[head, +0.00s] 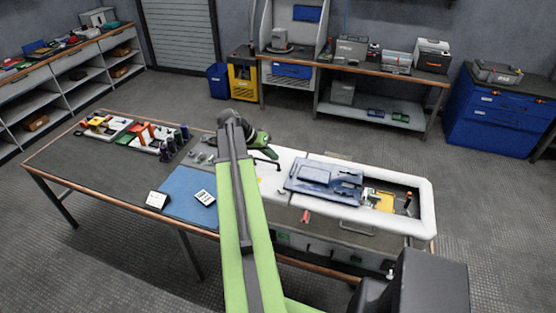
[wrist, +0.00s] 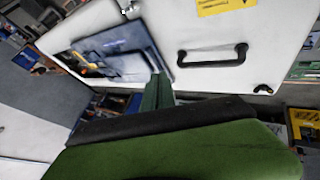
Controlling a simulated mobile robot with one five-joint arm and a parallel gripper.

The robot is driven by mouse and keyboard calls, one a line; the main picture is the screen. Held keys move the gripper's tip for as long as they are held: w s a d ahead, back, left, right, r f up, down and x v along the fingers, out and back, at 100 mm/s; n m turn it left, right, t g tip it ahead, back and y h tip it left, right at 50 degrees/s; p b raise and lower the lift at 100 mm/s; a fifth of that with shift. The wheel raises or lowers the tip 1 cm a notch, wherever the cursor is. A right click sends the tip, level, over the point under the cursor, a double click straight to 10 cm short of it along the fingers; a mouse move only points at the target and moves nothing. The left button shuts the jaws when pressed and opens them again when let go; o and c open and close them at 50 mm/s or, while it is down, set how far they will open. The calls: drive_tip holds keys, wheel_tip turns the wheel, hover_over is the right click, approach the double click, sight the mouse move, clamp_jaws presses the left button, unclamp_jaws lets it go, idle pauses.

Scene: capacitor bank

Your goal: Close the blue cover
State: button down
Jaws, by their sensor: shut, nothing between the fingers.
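The blue cover (head: 322,179) is a blue-grey panel with raised rectangular parts, lying on the white cabinet (head: 425,205). An open bay shows to its right, with yellow parts (head: 383,201) inside. In the wrist view the cover (wrist: 120,42) is at upper left, beyond my fingers. My gripper (head: 264,140) is left of the cover in the head view, over the cabinet's left end and beside a black handle. In the wrist view my shut, empty gripper (wrist: 158,92) overlaps the cover's lower right edge; I cannot tell whether they touch.
A black handle (wrist: 212,58) and a yellow label (wrist: 224,5) are on the white panel in the wrist view. A blue mat (head: 188,194) and two small white boxes lie left of my arm. Trays of tools (head: 150,138) stand farther left on the table.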

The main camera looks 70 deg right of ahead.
drive_tip(key=b+x, duration=0.7)
drive_tip(key=x, duration=0.2)
drive_tip(key=shift+w+a+f, duration=0.1)
drive_tip(key=shift+f, duration=0.05)
